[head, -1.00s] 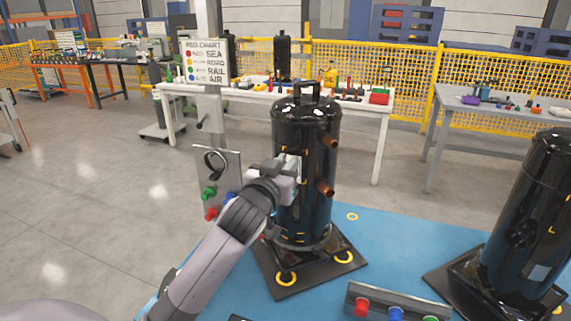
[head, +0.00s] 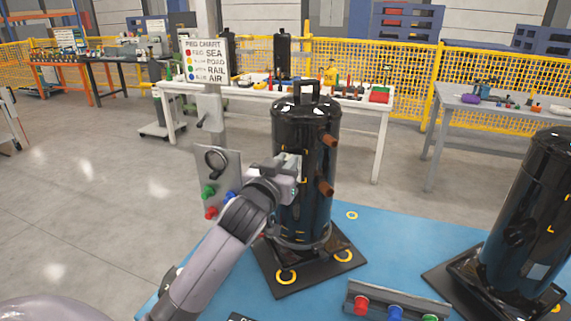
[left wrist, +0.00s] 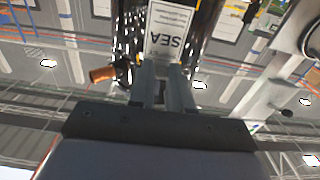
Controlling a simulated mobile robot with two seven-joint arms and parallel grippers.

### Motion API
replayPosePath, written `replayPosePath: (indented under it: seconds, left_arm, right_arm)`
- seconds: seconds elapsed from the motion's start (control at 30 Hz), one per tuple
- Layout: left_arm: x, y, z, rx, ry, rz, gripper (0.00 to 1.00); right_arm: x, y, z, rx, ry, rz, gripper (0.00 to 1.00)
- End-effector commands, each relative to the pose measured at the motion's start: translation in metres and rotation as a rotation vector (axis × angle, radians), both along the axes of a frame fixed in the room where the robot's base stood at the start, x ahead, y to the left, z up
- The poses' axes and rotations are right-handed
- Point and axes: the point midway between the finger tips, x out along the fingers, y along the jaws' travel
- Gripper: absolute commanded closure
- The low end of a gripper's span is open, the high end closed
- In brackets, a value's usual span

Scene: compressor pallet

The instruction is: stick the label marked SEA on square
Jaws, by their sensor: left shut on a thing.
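My left gripper (head: 291,172) is shut on the white label marked SEA (left wrist: 170,33), which stands out past its fingertips in the left wrist view. The lettering appears upside down there. The label is in front of the black shell of the near compressor (head: 317,205). I cannot tell whether it touches the shell. Small yellow marks show on the shell beside the gripper, but the gripper and label hide much of that area, so a full square is not visible. My right gripper is not in view.
The compressor stands on a dark base plate on the blue pallet (head: 375,225), with copper stubs (head: 326,188) on its right side. A second black compressor (head: 525,220) stands at right. A panel with coloured knobs (head: 220,180) is close behind my left arm. A chart (head: 205,61) lists SEA first.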

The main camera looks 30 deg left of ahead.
Motion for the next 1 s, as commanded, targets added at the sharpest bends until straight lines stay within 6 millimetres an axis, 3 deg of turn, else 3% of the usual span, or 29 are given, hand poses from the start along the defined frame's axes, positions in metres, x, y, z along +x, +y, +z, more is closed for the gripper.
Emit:
replayPosePath:
  seconds: [1.0]
  left_arm:
    - [0.014,0.003,0.0,-0.001,0.0,0.0,1.0]
  right_arm:
    - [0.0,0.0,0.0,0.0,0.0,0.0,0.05]
